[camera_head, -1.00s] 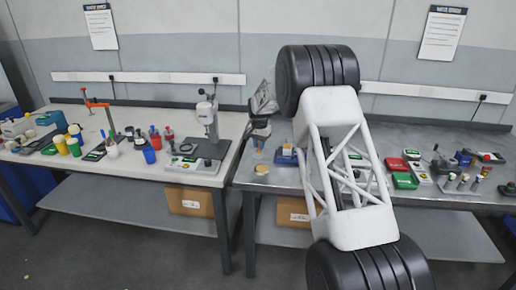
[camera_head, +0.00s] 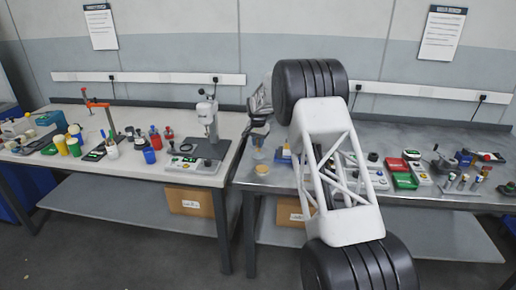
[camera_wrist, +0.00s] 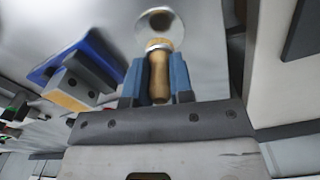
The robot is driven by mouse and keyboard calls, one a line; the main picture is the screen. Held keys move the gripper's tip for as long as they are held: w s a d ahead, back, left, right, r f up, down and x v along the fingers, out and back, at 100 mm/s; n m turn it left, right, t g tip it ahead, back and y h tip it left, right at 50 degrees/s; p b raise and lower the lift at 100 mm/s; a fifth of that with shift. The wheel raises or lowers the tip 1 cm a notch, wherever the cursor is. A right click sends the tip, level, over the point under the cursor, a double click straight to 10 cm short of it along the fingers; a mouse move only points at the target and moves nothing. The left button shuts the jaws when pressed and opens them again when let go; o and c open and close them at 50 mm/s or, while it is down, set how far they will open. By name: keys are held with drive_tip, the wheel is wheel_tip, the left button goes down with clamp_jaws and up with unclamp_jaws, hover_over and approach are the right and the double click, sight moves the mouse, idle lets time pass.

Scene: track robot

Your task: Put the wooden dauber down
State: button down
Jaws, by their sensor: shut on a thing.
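The wooden dauber (camera_wrist: 159,78) shows in the wrist view as a light brown turned handle between the blue fingers of my gripper (camera_wrist: 160,82). The gripper is shut on it. Just beyond the dauber's far end is a round, shiny disc (camera_wrist: 160,21); I cannot tell whether they touch. In the head view my gripper (camera_head: 259,141) is over the left end of the metal bench (camera_head: 246,178), and the dauber is too small there to make out clearly.
A small round tan-topped item (camera_head: 262,170) sits near the bench's front left edge. A blue holder with a block (camera_wrist: 75,75) is left of the gripper in the wrist view. Red and green boxes (camera_head: 405,180) and other tools stand farther right. My arm hides the bench's middle.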

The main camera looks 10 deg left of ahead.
drive_tip(key=shift+f, duration=1.35)
drive_tip(key=shift+f, duration=0.1)
drive_tip(key=c, duration=1)
unclamp_jaws()
wheel_tip(320, 180, up, 12)
drive_tip(key=shift+r, duration=0.1)
